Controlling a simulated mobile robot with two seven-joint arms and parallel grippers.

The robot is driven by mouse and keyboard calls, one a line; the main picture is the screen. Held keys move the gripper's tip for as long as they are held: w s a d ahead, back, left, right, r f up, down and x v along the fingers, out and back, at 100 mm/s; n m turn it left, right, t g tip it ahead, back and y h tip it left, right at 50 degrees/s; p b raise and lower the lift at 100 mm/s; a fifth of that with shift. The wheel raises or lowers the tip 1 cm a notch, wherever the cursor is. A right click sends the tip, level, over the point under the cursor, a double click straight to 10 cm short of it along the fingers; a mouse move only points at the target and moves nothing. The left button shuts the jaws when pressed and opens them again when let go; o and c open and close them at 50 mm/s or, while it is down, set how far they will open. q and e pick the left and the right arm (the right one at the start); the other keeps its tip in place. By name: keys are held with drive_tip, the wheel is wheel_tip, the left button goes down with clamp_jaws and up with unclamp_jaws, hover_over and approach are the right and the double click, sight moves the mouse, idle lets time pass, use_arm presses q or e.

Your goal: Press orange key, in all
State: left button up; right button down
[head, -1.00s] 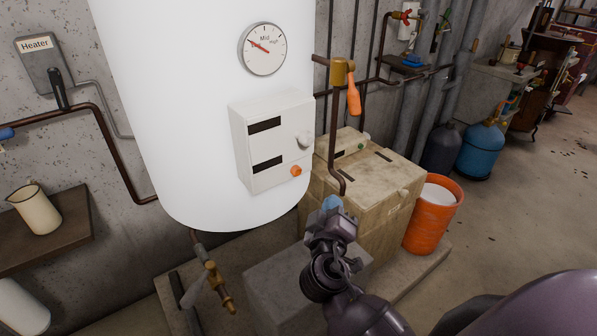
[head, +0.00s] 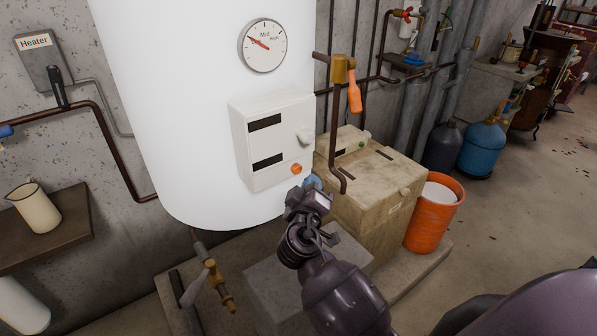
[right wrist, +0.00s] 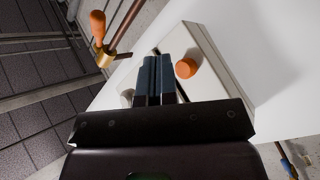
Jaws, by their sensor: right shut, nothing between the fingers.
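The orange key (head: 296,168) is a small round button at the lower right of the white control box (head: 262,142) on the tank. My right gripper (head: 312,182) is shut and empty, just below and to the right of the key in the head view. In the right wrist view the closed fingertips (right wrist: 155,62) point at the box, and the orange key (right wrist: 186,68) sits just to their right. The fingers appear beside the key; contact cannot be told. My left gripper is not in view.
The white tank (head: 170,120) carries a dial gauge (head: 263,45). Right of the box are a brown pipe (head: 337,120) with an orange-handled valve (head: 354,98), a cardboard-coloured box (head: 375,200) and an orange bucket (head: 430,225). A brass tap (head: 215,280) hangs below the tank.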

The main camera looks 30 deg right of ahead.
sight(297, 169)
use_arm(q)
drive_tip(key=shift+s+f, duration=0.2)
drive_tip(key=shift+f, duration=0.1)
use_arm(e)
drive_tip(key=shift+w, duration=0.6)
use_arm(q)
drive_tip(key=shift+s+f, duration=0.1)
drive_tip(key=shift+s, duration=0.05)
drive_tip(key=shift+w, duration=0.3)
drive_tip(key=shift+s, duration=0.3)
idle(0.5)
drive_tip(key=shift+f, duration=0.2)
use_arm(e)
drive_tip(key=shift+w, duration=0.25)
use_arm(q)
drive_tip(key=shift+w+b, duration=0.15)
drive_tip(key=shift+b, duration=0.2)
use_arm(e)
drive_tip(key=shift+w, duration=0.2)
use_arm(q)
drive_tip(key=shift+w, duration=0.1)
